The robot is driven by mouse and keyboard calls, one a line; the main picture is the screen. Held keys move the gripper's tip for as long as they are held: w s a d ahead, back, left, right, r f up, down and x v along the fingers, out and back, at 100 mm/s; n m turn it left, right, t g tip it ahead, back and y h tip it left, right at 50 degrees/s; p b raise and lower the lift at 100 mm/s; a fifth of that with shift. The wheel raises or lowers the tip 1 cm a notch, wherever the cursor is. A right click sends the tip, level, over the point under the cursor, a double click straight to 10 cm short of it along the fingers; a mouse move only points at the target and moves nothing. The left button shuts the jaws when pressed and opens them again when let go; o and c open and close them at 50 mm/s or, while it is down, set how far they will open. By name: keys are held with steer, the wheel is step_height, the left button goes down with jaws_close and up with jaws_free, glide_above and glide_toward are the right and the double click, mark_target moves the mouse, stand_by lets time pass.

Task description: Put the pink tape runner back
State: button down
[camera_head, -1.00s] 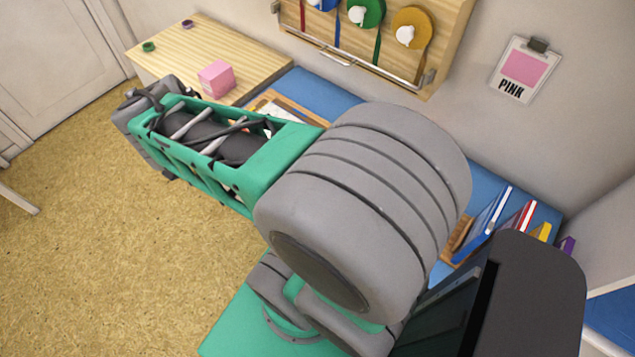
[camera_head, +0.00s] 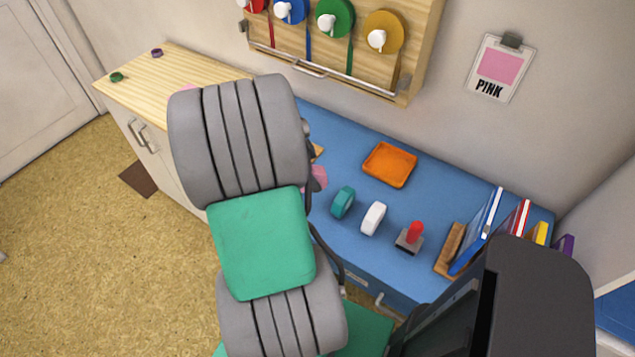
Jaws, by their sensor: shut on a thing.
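A pink piece, seemingly the pink tape runner (camera_head: 319,178), shows at the right edge of my arm, by the left part of the blue desk top. Most of it is hidden behind my arm. My gripper (camera_head: 310,158) shows only as a few dark parts just above the pink piece. Its fingertips are hidden, and it appears shut on the pink tape runner. I cannot tell whether the runner touches the desk. A teal tape runner (camera_head: 343,202) and a white one (camera_head: 373,218) stand in a row to its right.
An orange tray (camera_head: 389,164) lies behind the row. A red-handled stamp (camera_head: 411,237) and a book rack (camera_head: 451,250) stand to the right. A wooden cabinet (camera_head: 150,75) is at the left. Tape reels hang on a wall board (camera_head: 415,70), beside a "PINK" card (camera_head: 497,68).

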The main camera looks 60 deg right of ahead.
steer(key=d+f, duration=0.2)
steer(key=f, duration=0.1)
steer(key=shift+s+d, duration=0.2)
steer(key=shift+d, duration=0.05)
step_height(320, 180, down, 3)
steer(key=shift+r+p, duration=0.2)
steer(key=shift+p, duration=0.3)
steer(key=shift+w+f+b, duration=0.1)
steer(key=shift+f+b, duration=0.2)
steer(key=shift+f, duration=0.1)
steer(key=c, duration=1.1)
jaws_free()
steer(key=shift+r, duration=0.1)
